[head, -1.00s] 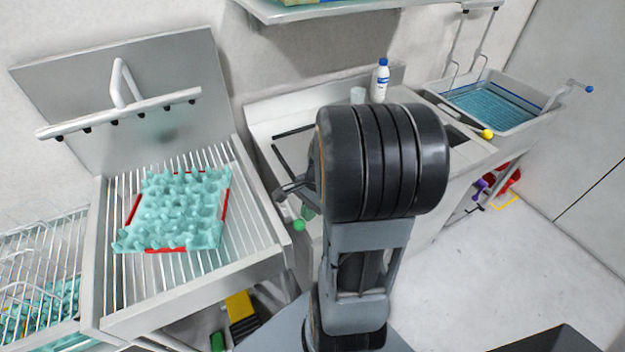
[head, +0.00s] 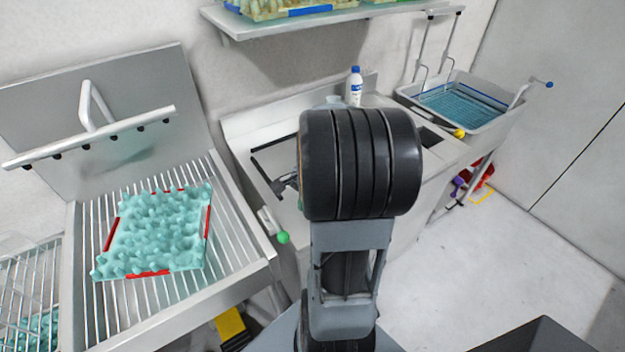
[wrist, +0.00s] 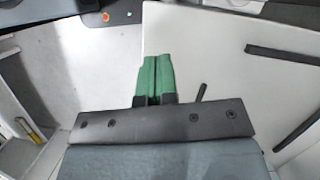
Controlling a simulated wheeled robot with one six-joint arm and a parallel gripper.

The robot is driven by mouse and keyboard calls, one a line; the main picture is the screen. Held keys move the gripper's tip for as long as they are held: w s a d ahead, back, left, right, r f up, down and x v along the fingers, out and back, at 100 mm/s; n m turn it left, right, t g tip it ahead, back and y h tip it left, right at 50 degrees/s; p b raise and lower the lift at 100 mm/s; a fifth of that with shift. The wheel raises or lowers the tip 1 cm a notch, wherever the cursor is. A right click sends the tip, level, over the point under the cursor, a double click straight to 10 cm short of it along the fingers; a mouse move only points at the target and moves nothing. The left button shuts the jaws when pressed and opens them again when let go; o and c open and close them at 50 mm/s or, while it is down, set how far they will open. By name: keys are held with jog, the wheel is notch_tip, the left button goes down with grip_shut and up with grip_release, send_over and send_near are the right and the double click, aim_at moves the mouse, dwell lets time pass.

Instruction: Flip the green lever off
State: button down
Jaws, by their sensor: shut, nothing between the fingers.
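The green lever shows in the head view as a green ball knob (head: 283,237) at the front left corner of the counter, beside the slatted rack table. A pale piece next to it may be its mount. I cannot make out the green lever surely in the wrist view.
A teal egg tray (head: 155,270) lies on the slatted table (head: 85,310) at left. A white bottle (head: 354,88) stands at the back of the counter (head: 240,130). A yellow knob (head: 459,133) is by the basin (head: 490,120) at right.

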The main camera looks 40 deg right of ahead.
jog(key=v, duration=0.7)
dwell(0.6)
jog(key=a+r+n+t+h, duration=0.2)
jog(key=a+n+t+h, duration=0.1)
jog(key=a+n, duration=1.4)
jog(key=shift+s+a+r+t, duration=0.3)
jog(key=shift+a+t, duration=0.1)
jog(key=shift+t, duration=0.4)
